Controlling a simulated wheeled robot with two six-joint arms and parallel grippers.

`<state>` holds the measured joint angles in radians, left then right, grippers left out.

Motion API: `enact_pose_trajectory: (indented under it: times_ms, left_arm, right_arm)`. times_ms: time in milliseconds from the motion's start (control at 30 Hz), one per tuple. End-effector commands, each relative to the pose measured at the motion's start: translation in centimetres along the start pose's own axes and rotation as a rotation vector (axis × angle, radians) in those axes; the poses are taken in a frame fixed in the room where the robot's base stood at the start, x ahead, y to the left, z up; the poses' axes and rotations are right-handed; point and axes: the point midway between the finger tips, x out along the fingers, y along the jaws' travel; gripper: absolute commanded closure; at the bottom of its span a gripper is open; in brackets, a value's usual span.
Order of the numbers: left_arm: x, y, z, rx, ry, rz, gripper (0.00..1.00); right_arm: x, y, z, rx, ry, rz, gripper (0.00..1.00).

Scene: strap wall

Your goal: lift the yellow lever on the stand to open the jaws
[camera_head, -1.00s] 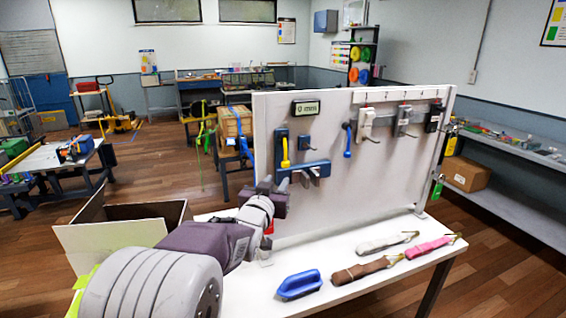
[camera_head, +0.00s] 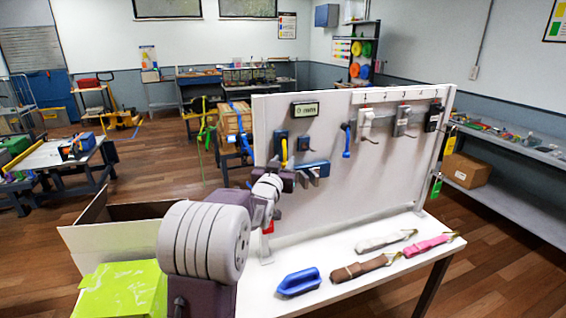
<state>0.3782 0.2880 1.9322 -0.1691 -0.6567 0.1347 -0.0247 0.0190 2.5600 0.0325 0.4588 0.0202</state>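The yellow lever (camera_head: 284,152) hangs down on the blue stand (camera_head: 280,137) at the left part of the white panel. Below and right of it are the stand's blue bar and grey jaws (camera_head: 317,170), partly hidden by my arm. My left gripper (camera_head: 287,180) is just below the lever, in front of the panel and left of the jaws. I cannot tell whether it touches the lever, or whether its fingers are open or shut. My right gripper is not in view.
A blue-handled lever (camera_head: 346,140) and several hooks with grey and black devices hang further right on the panel. On the white table (camera_head: 400,235) lie a blue handle (camera_head: 299,282) and rolled brown (camera_head: 360,267), white and pink straps. An open carton (camera_head: 105,235) stands at left.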

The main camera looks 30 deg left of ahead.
Motion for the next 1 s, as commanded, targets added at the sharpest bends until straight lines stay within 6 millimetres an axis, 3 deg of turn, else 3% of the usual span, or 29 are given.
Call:
enact_pose_trajectory:
  times_ms: [33,133,1000]
  left_arm:
    - [-0.01,0.00,0.01,0.000,0.000,0.000,0.73]
    - [-0.02,-0.01,0.01,0.000,0.000,0.000,1.00]
    - [-0.06,0.02,0.48,0.000,-0.012,0.000,1.00]
  right_arm:
    - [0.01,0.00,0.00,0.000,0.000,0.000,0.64]
    - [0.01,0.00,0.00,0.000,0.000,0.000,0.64]
    - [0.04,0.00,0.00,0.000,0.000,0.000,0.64]
